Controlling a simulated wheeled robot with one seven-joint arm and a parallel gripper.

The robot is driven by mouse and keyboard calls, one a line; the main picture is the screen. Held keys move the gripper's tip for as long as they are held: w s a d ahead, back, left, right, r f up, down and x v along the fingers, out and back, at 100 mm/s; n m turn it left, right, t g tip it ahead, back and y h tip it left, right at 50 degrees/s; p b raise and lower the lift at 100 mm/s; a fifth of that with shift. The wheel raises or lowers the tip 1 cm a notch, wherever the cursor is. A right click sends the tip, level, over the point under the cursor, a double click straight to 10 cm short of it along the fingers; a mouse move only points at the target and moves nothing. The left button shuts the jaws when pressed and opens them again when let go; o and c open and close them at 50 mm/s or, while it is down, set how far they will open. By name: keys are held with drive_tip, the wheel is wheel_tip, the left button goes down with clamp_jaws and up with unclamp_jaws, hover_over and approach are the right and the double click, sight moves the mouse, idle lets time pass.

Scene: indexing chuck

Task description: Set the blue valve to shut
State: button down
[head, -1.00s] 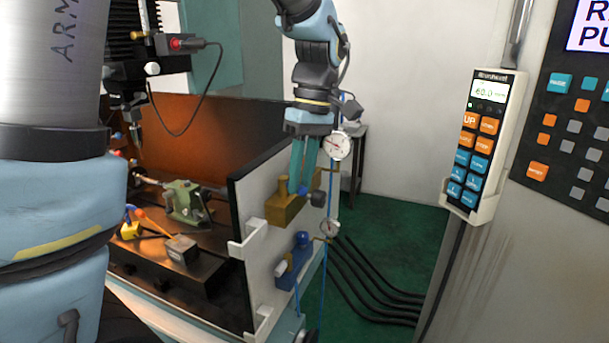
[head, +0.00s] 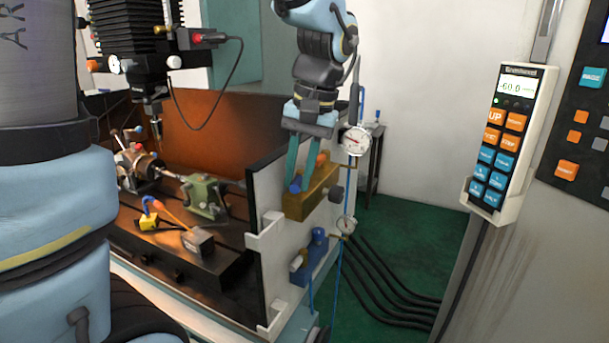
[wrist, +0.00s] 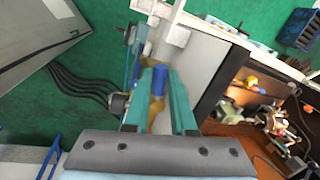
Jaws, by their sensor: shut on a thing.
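A brass valve block (head: 318,195) is mounted on the white side panel of the machine. A blue handle (head: 296,184) shows at its near left end, and an orange knob (head: 322,159) stands on it further back. My gripper (head: 296,187) points down with its teal fingers closed around the blue handle. In the wrist view the blue handle (wrist: 160,80) stands between the fingers of my gripper (wrist: 160,74). A separate blue block (head: 312,258) with a blue knob (head: 318,235) is mounted lower on the panel. The fingers hide part of the handle.
A dial gauge (head: 355,140) is close to the right of my gripper, with a smaller gauge (head: 346,225) below. A pendant (head: 500,140) hangs at the right. Black hoses (head: 395,290) lie on the green floor. The machine bed (head: 200,255) is at the left.

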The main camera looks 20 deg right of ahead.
drive_tip(key=shift+w+a+m, duration=0.15)
drive_tip(key=shift+a+m, duration=0.1)
drive_tip(key=shift+m, duration=0.45)
drive_tip(key=c, duration=0.8)
unclamp_jaws()
drive_tip(key=shift+o, duration=0.2)
drive_tip(key=shift+a, duration=0.1)
